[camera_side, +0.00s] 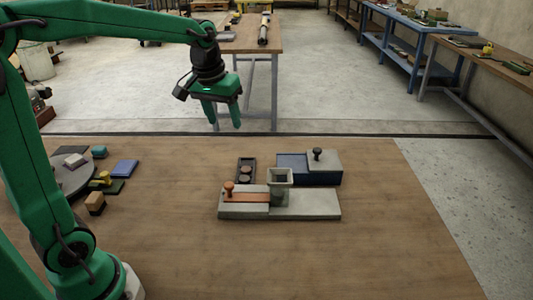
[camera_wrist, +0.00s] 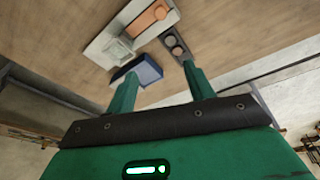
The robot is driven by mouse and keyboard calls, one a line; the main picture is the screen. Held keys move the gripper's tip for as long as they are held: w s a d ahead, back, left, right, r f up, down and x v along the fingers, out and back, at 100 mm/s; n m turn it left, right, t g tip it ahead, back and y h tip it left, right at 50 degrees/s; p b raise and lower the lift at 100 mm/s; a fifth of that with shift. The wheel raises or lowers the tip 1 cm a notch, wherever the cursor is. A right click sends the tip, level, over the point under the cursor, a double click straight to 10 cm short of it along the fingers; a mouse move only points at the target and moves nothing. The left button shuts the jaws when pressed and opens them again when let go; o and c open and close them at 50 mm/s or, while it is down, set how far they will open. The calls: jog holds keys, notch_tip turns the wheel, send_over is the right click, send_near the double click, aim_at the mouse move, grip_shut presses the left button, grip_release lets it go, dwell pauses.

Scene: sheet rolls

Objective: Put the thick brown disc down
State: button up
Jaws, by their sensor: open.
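My gripper (camera_side: 225,121) is open and empty, high above the far edge of the table. Its two green fingers also show in the wrist view (camera_wrist: 160,80), with nothing between them. A narrow dark tray (camera_side: 239,181) lies on the table below it, with round brownish discs (camera_side: 245,170) in its pockets. The tray is also in the wrist view (camera_wrist: 166,34), beyond the right finger. The discs are too small to tell which is the thick brown one. None is in my gripper.
A grey block (camera_side: 310,206) carries a square hopper (camera_side: 279,190) and an orange slide (camera_side: 247,197) with a knob. Behind it stands a blue box (camera_side: 291,163) with a grey, black-knobbed lid (camera_side: 325,160). Small blocks and a round plate (camera_side: 72,180) lie left. The table's right side is clear.

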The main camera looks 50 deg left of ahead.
jog(key=s+d+f+m+t, duration=0.1)
jog(key=s+d+m+t, duration=0.2)
jog(key=s, duration=1.4)
jog(key=shift+s+d+m, duration=0.15)
jog(key=shift+d+m, duration=0.45)
jog(key=shift+d, duration=0.6)
jog(key=shift+f, duration=0.1)
